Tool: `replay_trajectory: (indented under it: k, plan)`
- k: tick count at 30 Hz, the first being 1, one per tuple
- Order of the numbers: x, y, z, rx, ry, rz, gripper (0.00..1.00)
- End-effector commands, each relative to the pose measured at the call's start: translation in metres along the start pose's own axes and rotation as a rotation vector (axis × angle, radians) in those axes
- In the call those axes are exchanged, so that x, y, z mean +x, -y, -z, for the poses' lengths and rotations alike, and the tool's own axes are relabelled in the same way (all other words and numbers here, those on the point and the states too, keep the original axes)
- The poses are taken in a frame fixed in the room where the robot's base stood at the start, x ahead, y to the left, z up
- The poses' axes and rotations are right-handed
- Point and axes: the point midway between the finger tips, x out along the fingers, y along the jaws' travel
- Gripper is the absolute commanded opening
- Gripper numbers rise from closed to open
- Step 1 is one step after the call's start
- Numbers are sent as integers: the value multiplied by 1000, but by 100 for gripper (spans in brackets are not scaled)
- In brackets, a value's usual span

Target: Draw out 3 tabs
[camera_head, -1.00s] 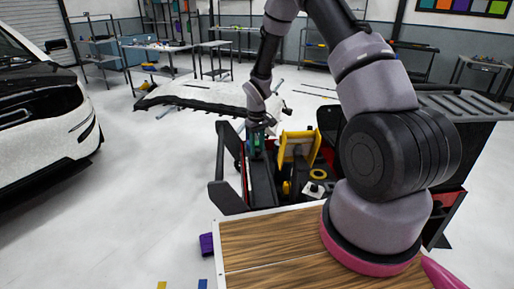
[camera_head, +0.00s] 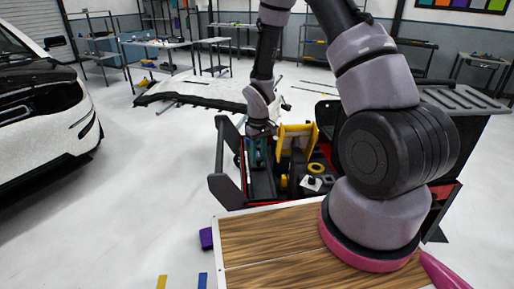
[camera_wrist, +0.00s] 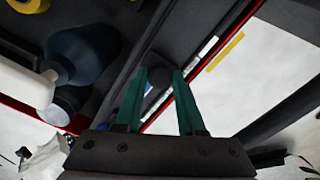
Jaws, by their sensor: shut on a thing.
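My gripper (camera_head: 258,152) points down into the left compartment of the cart. In the wrist view its two green fingers (camera_wrist: 160,72) are close together, with a dark rounded thing (camera_wrist: 155,65) between their tips. They are shut on it; I cannot tell what it is. A thin white strip-like item (camera_wrist: 208,46) lies along the compartment's edge just right of the fingers. A piece with a blue patch shows partly behind the fingers. I cannot make out any tabs for certain.
The cart has a red rim (camera_wrist: 245,20) and upright black handles on its left. A yellow holder (camera_head: 296,141), a yellow roll (camera_head: 316,168) and a dark blue bottle (camera_wrist: 88,52) stand close to my gripper. A white panel (camera_head: 200,92) lies behind; open floor is left.

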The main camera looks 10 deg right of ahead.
Motion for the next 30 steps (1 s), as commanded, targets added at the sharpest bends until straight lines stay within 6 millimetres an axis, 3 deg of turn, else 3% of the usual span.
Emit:
replay_trajectory:
  k: [4, 13, 14, 16, 26, 30]
  plan:
    - [-1, 9, -16, -1, 1, 0, 0]
    - [0, 10, -17, 1, -1, 0, 0]
    - [0, 10, -17, 1, -1, 0, 42]
    - [0, 10, -17, 1, -1, 0, 69]
    - [-1, 10, -17, 1, 0, 0, 69]
    - [-15, 9, -16, 1, -4, 0, 69]
